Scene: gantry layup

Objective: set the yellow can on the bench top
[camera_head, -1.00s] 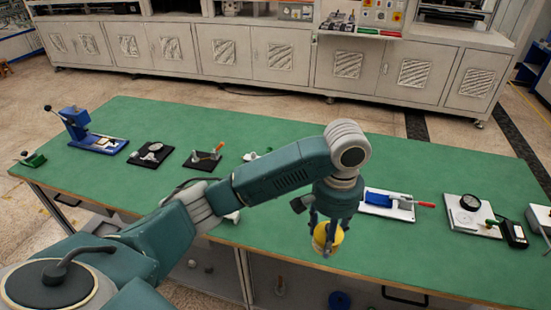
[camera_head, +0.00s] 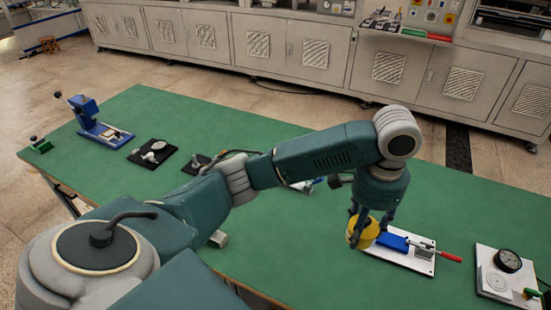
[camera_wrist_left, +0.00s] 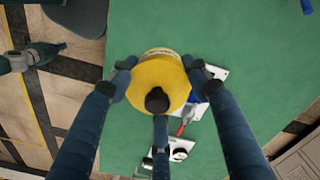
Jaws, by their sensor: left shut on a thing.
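The yellow can (camera_head: 367,232) is held in my left gripper (camera_head: 369,230), near the front right part of the green bench top (camera_head: 290,225). In the left wrist view the yellow can (camera_wrist_left: 150,84) shows its round yellow face between the fingers (camera_wrist_left: 155,80), with the green bench top (camera_wrist_left: 140,30) beyond it. The left gripper is shut on the can. In the head view the can overlaps the left end of a white plate with a blue device; I cannot tell how far it is above the bench. My right gripper is not clearly seen in these views.
A white plate with a blue device and red handle (camera_head: 425,255) lies by the can. A gauge on a white plate (camera_head: 507,261) is to the right. A blue press (camera_head: 88,113) and black plate fixtures (camera_head: 153,152) stand at left.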

